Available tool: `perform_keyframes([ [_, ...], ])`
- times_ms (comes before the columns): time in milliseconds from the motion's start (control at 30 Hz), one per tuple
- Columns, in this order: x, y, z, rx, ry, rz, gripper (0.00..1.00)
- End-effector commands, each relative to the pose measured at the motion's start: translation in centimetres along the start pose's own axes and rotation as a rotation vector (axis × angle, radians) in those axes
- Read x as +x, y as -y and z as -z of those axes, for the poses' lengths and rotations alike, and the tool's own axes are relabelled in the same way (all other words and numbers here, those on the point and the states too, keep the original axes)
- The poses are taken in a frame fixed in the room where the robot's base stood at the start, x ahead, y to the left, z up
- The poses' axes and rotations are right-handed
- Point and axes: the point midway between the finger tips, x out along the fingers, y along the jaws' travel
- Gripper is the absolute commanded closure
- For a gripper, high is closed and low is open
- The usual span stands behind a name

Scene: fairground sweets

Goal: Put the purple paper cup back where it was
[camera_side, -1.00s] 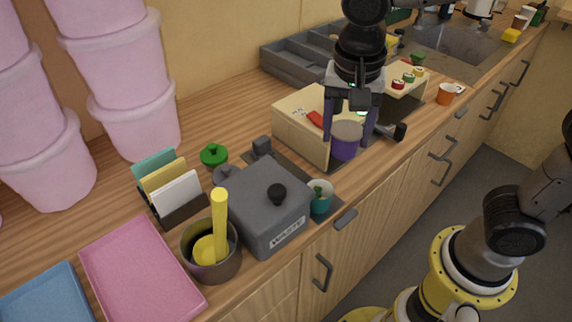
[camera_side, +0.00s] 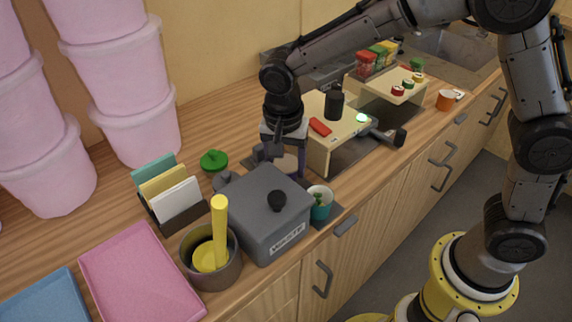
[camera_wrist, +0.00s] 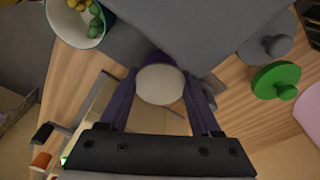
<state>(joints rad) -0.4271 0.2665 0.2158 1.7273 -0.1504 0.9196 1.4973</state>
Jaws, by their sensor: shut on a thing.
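The purple paper cup is between the fingers of my gripper (camera_side: 284,160). Its pale round top (camera_wrist: 160,85) shows in the wrist view, with a purple finger on each side. In the side view only a bit of that top (camera_side: 288,164) shows, behind the grey waste box (camera_side: 265,212); its lower part is hidden. My gripper is shut on the cup and points down. I cannot tell whether the cup touches the counter.
The waste box, with a black knob on its lid, stands close to my gripper. A green lid (camera_side: 213,160) lies to the left. A cream stand (camera_side: 345,140) with a red item, a black bottle (camera_side: 334,104) and a grey tool (camera_side: 385,134) are at the right.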

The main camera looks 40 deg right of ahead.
Motion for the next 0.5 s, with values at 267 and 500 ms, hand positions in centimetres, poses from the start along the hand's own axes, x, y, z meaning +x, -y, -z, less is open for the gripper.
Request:
perform_keyframes([
  [267,0.51,0.02,-0.06,0.001,0.0,0.002,0.96],
  [500,0.83,0.0,-0.11,0.001,0.0,0.001,0.3],
])
